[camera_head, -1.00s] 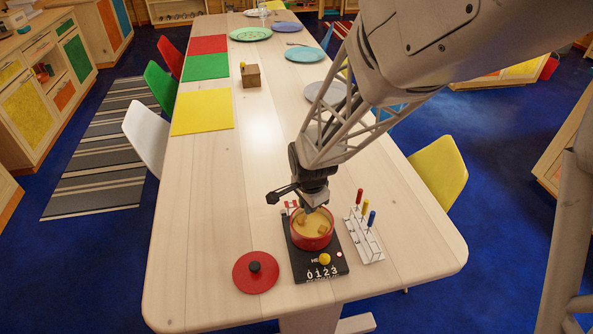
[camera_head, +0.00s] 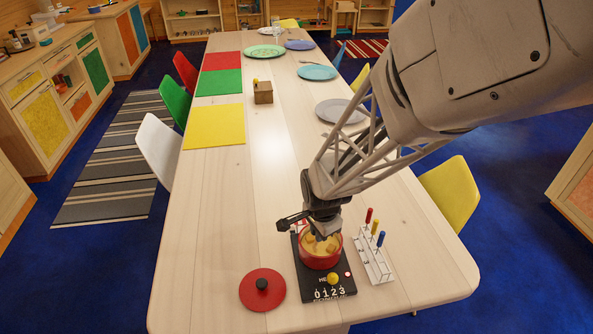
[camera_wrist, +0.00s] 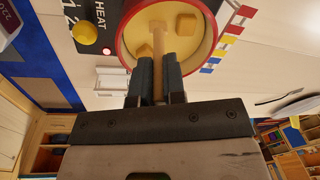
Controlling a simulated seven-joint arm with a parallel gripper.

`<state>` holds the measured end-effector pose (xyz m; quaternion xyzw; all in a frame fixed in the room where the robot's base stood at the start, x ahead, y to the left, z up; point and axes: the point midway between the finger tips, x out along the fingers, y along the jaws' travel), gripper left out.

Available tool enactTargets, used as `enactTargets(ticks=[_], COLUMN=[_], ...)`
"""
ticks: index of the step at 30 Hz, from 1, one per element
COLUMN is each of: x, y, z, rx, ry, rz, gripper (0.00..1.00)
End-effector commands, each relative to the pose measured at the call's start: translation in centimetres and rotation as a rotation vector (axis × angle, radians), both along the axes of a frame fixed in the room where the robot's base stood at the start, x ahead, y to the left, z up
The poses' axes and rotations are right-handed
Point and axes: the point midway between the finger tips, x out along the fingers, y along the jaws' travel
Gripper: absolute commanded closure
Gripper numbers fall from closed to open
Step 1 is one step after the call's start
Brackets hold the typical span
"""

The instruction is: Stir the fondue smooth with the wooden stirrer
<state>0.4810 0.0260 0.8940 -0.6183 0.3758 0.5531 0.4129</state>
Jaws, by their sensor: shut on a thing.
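The red fondue pot (camera_head: 320,262) stands on the black heater (camera_head: 308,285) near the table's front end. It holds yellow fondue (camera_wrist: 140,38) with a few yellow-brown lumps in it, clear in the wrist view. My gripper (camera_wrist: 158,75) is shut on the wooden stirrer (camera_wrist: 159,45), which reaches down into the fondue between the fingers. In the head view my gripper (camera_head: 322,228) is right above the pot and hides the stirrer. The heater has a yellow knob (camera_head: 333,278) and a lit red light (camera_wrist: 106,51) beside it.
A red lid (camera_head: 262,290) with a black knob lies left of the heater. A white rack (camera_head: 373,262) with red, yellow and blue-handled forks stands close on the right. Coloured mats, plates and a small wooden box (camera_head: 263,93) are farther back. The left middle of the table is clear.

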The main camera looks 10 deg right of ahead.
Motion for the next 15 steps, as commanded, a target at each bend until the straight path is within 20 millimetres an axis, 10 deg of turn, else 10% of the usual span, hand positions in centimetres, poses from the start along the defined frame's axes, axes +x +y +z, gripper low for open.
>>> enactTargets(ticks=[15], x=[-0.61], y=[-0.37], z=[0.00], rx=[0.000], ry=[0.000], rz=[0.000], gripper=[1.00])
